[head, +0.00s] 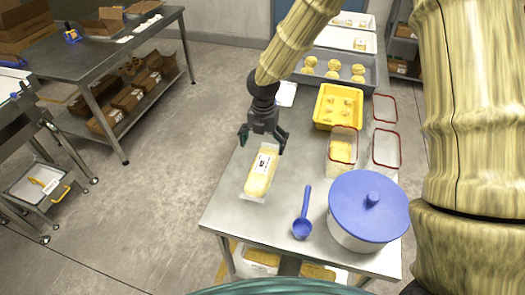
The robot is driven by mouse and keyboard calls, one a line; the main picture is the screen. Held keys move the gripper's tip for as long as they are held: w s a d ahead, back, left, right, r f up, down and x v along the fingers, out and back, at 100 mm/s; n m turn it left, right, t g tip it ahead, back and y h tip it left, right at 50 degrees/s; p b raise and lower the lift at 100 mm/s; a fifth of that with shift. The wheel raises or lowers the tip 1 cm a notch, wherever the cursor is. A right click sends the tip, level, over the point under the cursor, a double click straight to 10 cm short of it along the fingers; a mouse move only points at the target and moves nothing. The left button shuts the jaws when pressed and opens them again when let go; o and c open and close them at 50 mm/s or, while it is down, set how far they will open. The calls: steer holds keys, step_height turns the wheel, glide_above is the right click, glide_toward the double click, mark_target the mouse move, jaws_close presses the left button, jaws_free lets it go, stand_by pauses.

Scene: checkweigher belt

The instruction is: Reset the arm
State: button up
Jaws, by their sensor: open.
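My gripper (263,139) is black and hangs from my arm at the left edge of the steel table (225,215). Its fingers are spread apart and nothing shows between them. Just below the fingertips in the picture, a pale yellow wrapped loaf with a white label (262,172) lies on the table. I cannot tell whether a fingertip touches the loaf.
A white pot with a blue lid (369,205) stands at the table's front right, beside a blue scoop (303,222). A yellow tray (338,107), red-rimmed clear containers (386,148) and a grey tray of rolls (335,68) stand farther back. Floor (170,190) left is clear.

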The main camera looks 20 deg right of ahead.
steer(key=shift+r, duration=0.25)
steer(key=shift+r, duration=0.1)
stand_by(0.3)
